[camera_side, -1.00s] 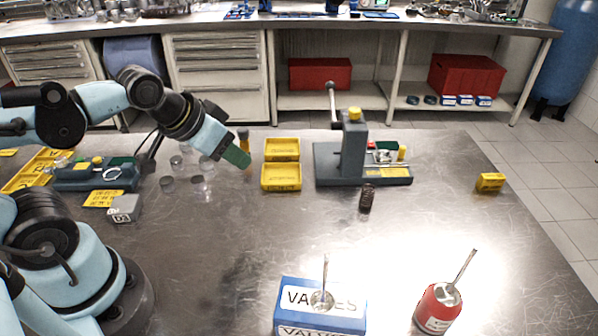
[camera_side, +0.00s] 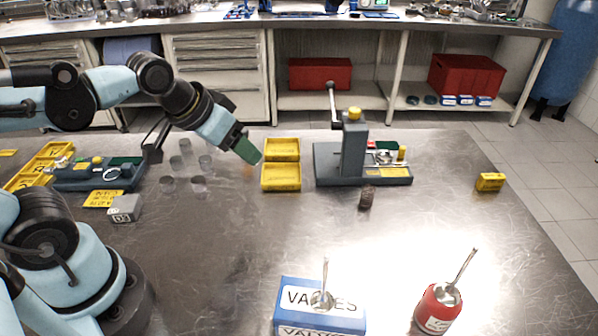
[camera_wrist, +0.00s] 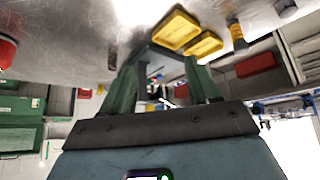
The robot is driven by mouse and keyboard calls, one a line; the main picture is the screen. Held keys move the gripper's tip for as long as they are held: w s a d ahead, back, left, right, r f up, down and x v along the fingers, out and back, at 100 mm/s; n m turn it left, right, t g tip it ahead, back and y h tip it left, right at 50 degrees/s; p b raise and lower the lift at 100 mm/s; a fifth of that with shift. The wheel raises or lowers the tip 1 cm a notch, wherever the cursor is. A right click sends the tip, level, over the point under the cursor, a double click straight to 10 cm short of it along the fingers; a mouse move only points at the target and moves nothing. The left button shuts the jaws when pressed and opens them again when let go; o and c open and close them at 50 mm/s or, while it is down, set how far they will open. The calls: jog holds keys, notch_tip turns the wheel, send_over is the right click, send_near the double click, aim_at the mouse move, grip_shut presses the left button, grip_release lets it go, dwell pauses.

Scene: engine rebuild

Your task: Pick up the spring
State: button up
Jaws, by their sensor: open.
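The spring (camera_side: 367,197) is a small dark brown coil. It stands on the metal table in front of the grey press-like tool (camera_side: 352,160) in the side view. My gripper (camera_side: 254,157) has green fingers and hangs above the table to the left of the spring, clear of it, beside the yellow bins. In the wrist view the two fingers of my gripper (camera_wrist: 162,82) stand apart with nothing held between them. I cannot pick out the spring with certainty in the wrist view.
Two yellow bins (camera_side: 281,177) stand between my gripper and the spring, slightly behind. A blue valves box (camera_side: 290,298) and a red can (camera_side: 438,310) stand at the front. A small yellow box (camera_side: 490,182) is at the right. The table's middle is clear.

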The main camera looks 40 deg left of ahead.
jog(key=w+d+r+n+g, duration=0.2)
jog(key=w+d+r, duration=0.2)
jog(key=w, duration=0.3)
jog(key=n+g, duration=0.5)
jog(key=n, duration=0.1)
send_over(369, 190)
jog(key=s, duration=0.1)
notch_tip(369, 190, down, 6)
jog(key=f, duration=0.6)
jog(key=shift+s+d+f, duration=0.15)
jog(key=shift+d+f, duration=0.15)
jog(key=shift+d, duration=0.05)
jog(key=shift+a+f, duration=0.15)
jog(key=shift+f, duration=2.55)
jog(key=c, duration=1.1)
jog(key=shift+r, duration=0.1)
grip_shut()
